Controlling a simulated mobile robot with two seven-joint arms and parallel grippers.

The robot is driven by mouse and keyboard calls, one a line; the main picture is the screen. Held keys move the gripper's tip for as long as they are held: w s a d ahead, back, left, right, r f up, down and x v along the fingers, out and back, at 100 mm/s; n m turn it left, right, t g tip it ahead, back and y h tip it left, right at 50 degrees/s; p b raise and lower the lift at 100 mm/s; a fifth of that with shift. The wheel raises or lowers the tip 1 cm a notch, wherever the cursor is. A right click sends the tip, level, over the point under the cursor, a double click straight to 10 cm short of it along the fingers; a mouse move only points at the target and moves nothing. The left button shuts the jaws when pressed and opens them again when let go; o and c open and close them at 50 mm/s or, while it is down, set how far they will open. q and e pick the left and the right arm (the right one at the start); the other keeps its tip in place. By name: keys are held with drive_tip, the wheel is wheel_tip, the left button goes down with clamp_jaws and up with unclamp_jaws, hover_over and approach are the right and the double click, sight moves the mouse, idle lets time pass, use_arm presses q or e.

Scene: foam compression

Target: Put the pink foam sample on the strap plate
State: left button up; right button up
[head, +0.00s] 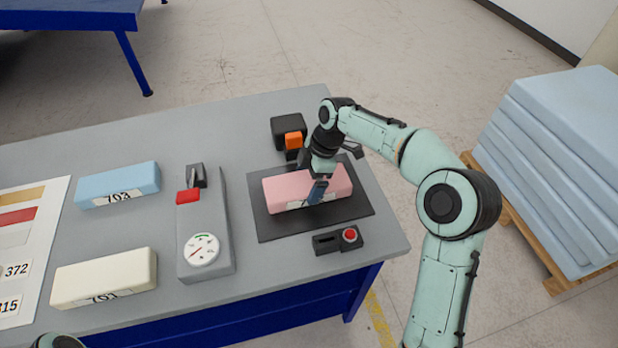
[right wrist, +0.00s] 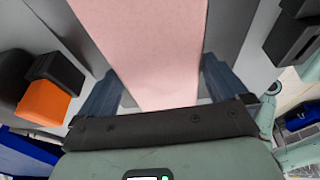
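The pink foam sample (head: 283,190) lies flat over the dark plate (head: 268,228), which I take to be the strap plate, at the right of the table. My right gripper (head: 318,188) comes down over the middle of the sample, with one finger in front of its labelled face. In the right wrist view the pink sample (right wrist: 150,45) runs between the two fingers (right wrist: 160,80), which stand close along its sides. Whether they press on it I cannot tell. The sample's label is partly hidden by the finger. My left gripper is out of view.
A black device with an orange part (head: 293,139) stands behind the plate, a small box with a red button (head: 349,235) in front. Left are a gauge unit (head: 204,250), a blue block (head: 117,183) and a cream block (head: 104,276). Stacked blue sheets (head: 560,150) stand beyond the table.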

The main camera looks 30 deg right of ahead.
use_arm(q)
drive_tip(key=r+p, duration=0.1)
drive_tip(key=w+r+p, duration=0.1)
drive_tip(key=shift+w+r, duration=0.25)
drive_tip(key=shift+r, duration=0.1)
use_arm(e)
drive_tip(key=v, duration=1.2)
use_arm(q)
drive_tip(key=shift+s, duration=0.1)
use_arm(e)
drive_tip(key=shift+s, duration=0.1)
